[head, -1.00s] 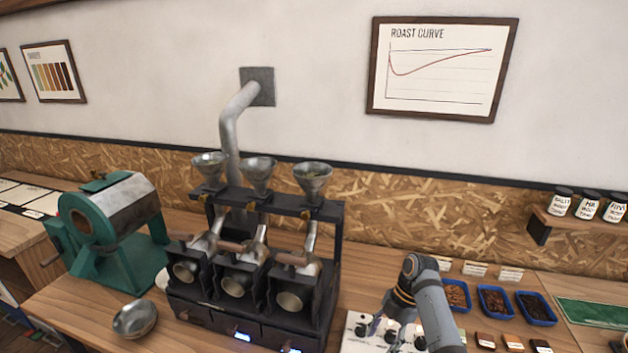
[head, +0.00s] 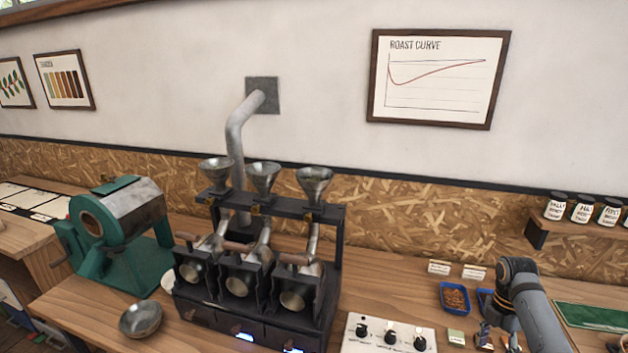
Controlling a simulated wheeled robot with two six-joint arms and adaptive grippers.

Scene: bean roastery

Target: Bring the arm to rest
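My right arm comes in from the lower right in the head view. Its grey and black links bend over the right part of the counter. My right gripper (head: 498,338) points down near the front sample chips, just right of the white knob panel. Its fingers look spread apart with nothing seen between them. The arm hides part of the blue trays behind it. My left arm and gripper are not in view.
The white knob panel (head: 388,335) and blue bean trays (head: 454,310) lie near the gripper. A black machine with funnels (head: 255,290), a metal bowl (head: 140,319) and a green roaster (head: 120,235) stand left. A shelf with jars (head: 582,228) hangs right.

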